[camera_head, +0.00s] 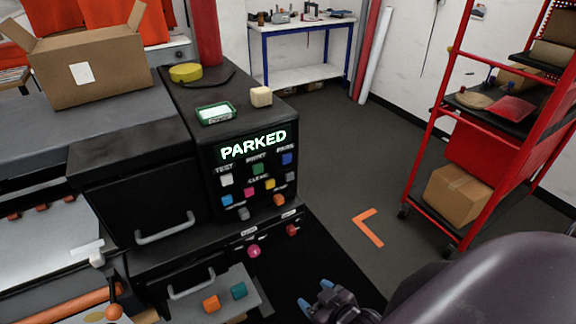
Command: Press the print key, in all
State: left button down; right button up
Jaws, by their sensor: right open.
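The control panel (232,205) is on the front of a black machine. Its lit display (253,145) reads PARKED. The print key (258,168) is a green square key under a small label that seems to read PRINT, between a white key (226,180) and a blue key (287,158). Several other coloured keys sit below. My right gripper (314,296) is low at the bottom of the view, its two blue-tipped fingers apart and empty. It is below and right of the panel, clear of every key. My left gripper is not in view.
A pink knob (254,251) and a red knob (292,230) sit below the panel. An open cardboard box (95,65) stands on the machine's left. A red shelf trolley (436,125) stands at right. The floor (365,165) between is clear except for an orange corner mark (368,228).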

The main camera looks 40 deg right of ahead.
aim_at(258, 168)
jog(key=z, duration=0.85)
